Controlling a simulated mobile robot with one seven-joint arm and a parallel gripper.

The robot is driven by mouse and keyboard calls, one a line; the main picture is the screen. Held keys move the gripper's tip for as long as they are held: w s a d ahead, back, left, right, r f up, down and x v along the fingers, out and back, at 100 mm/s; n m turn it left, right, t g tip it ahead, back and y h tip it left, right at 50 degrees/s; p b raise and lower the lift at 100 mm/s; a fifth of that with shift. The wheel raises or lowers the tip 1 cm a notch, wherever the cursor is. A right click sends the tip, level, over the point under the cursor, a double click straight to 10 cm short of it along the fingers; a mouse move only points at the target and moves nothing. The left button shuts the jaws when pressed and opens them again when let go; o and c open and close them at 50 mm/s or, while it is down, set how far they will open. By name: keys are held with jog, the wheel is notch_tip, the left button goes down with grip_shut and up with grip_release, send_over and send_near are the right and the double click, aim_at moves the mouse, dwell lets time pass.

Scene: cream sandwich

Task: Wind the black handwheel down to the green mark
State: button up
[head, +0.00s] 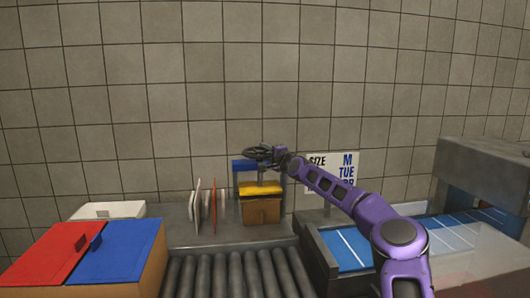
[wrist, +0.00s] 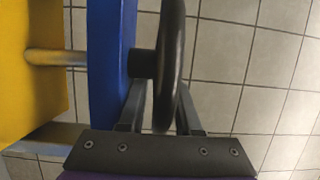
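The black handwheel (head: 258,152) sits on top of a small press at the back of the counter, over a blue plate (head: 243,165) and a yellow block (head: 261,188). My gripper (head: 279,158) is at the wheel's right side. In the wrist view the wheel (wrist: 172,50) appears edge-on, with its hub towards the blue plate (wrist: 108,60). Its rim lies between the two fingers of my gripper (wrist: 161,100). Whether both fingers press on the rim is unclear. A metal rod (wrist: 55,58) joins the blue plate and the yellow block (wrist: 28,55). I cannot make out a green mark.
A brown box (head: 262,211) is below the yellow block. Upright thin boards (head: 213,208) stand left of the press. A roller conveyor (head: 235,277) runs in front. A lettered sign (head: 345,165) is behind my arm. Red (head: 50,252) and blue (head: 118,250) lids are at left, a grey machine (head: 485,165) at right.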

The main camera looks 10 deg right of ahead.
aim_at(267, 151)
jog(key=shift+c, duration=0.3)
grip_shut()
jog(key=shift+s+r+m+t+h, duration=0.15)
jog(key=shift+m+t+h, duration=0.15)
jog(key=shift+m+h, duration=0.45)
jog(key=shift+s+m+h+p, duration=0.15)
jog(key=shift+m+h+p, duration=0.35)
jog(key=shift+h, duration=0.45)
jog(key=shift+s+m+h+p, duration=0.1)
jog(key=shift+m+h+p, duration=0.3)
jog(key=shift+h, duration=0.5)
jog(key=m+h+p, duration=0.2)
jog(key=h+p, duration=0.1)
jog(key=s+m+h+p, duration=0.1)
jog(key=m+h+p, duration=0.1)
jog(key=h+p, duration=0.1)
jog(key=shift+d+r+m+h, duration=0.15)
jog(key=shift+r+m+h, duration=0.1)
jog(key=shift+h, duration=0.15)
jog(key=m+g+h, duration=0.1)
jog(key=m+g+h+p, duration=0.1)
jog(key=h, duration=0.1)
jog(key=s+m+g+h+p, duration=0.1)
jog(key=shift+f+h, duration=0.3)
jog(key=shift+s+m+g+h+p, duration=0.15)
jog(key=shift+m+g+h+p, duration=0.35)
jog(key=shift+m+g+h, duration=0.45)
jog(key=shift+s+m+g+h, duration=0.15)
jog(key=shift+m+g+h, duration=0.6)
jog(key=shift+g, duration=0.1)
